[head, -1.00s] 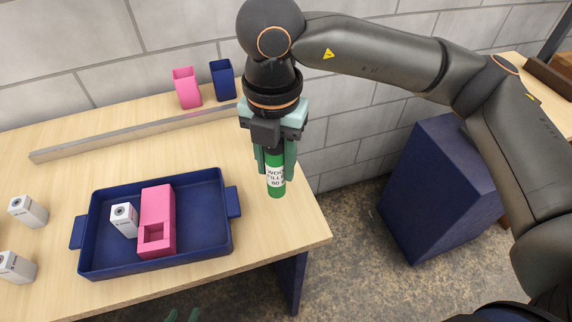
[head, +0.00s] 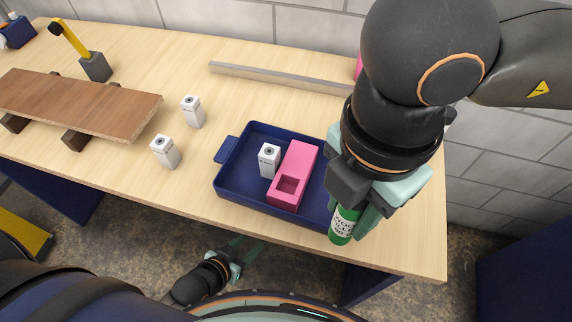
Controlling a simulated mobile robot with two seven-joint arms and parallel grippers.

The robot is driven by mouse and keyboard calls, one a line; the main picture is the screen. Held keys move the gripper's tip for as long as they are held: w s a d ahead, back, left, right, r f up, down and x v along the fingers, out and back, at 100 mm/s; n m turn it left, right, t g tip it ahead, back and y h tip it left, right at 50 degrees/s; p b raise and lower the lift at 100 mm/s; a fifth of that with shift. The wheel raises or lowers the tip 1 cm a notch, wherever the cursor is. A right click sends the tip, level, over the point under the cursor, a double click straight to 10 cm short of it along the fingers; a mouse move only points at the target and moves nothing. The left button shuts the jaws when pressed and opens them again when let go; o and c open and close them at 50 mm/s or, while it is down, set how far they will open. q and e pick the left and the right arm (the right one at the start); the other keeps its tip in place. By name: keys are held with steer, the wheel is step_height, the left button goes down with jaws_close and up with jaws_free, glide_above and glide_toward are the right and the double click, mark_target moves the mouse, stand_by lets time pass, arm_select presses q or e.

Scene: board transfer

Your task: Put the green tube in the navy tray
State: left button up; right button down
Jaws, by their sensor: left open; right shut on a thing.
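The green tube (head: 342,226) with a white label is held upright by my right gripper (head: 352,208), which is shut on it. The tube shows in front of the right end of the navy tray (head: 232,178); its height above the table cannot be told. The tray lies on the wooden table and holds a pink block (head: 300,160) with a square recess and a small white box (head: 268,160). My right arm hides the tray's right end. My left gripper (head: 240,252) is open and empty, low in front of the table edge.
Two white boxes (head: 193,111) (head: 166,152) stand left of the tray. A brown board (head: 80,100) rests on dark supports at the left. A yellow-handled tool (head: 70,38) stands in a grey holder behind it. A metal rail (head: 275,78) lies behind the tray.

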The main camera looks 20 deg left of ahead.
steer(key=shift+a, duration=0.2)
steer(key=w+f+p, duration=0.1)
steer(key=w+f, duration=0.3)
steer(key=w+a+f+p, duration=0.1)
steer(key=w+f, duration=0.3)
steer(key=w, duration=0.1)
steer(key=w+f+p, duration=0.2)
steer(key=w+f, duration=0.2)
steer(key=shift+w+a+f, duration=0.25)
steer(key=shift+f, duration=0.3)
steer(key=shift+f+b, duration=0.2)
steer(key=shift+b, duration=0.1)
steer(key=shift+c, duration=2.4)
jaws_free()
steer(key=shift+r, duration=0.1)
